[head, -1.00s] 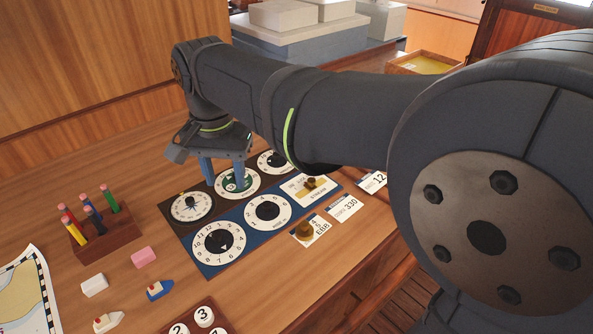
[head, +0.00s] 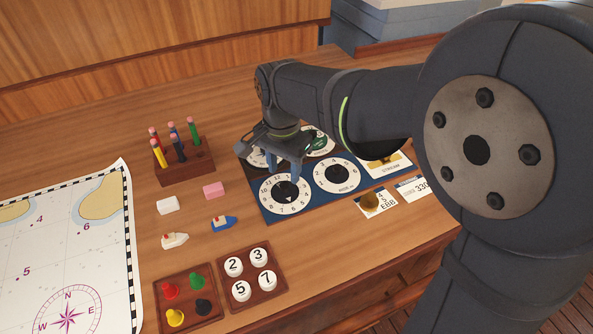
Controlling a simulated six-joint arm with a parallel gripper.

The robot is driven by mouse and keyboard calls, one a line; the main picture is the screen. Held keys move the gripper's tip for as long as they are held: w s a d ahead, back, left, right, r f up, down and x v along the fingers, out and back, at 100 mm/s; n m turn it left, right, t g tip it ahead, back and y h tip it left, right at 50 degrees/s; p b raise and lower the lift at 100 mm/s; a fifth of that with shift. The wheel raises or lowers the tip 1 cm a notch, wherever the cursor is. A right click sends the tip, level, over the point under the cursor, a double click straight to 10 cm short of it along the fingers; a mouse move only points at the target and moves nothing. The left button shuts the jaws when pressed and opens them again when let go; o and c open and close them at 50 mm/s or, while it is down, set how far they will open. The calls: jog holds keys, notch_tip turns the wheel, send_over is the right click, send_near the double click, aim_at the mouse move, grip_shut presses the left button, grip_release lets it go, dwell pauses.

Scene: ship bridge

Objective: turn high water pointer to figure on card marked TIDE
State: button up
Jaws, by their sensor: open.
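A round white dial with hour figures (head: 265,195) sits at the lower left of the dial board, with a black centre and a white pointer mark. I cannot read a high water label on it. My gripper (head: 285,172) is open and points down over this dial's upper part, hiding some of its figures. I cannot tell whether the fingertips touch it. A white card (head: 386,208) to the right shows a 4 and EBB.
A second dial (head: 336,173) adjoins on the right, with more dials behind, partly hidden by my arm. Another card (head: 413,188) reads 330.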

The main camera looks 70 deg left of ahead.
aim_at(285, 184)
jog(key=shift+f, duration=2)
grip_shut()
jog(key=shift+n, duration=0.4)
jog(key=n, duration=1)
jog(key=shift+n, duration=0.4)
jog(key=shift+r, duration=0.1)
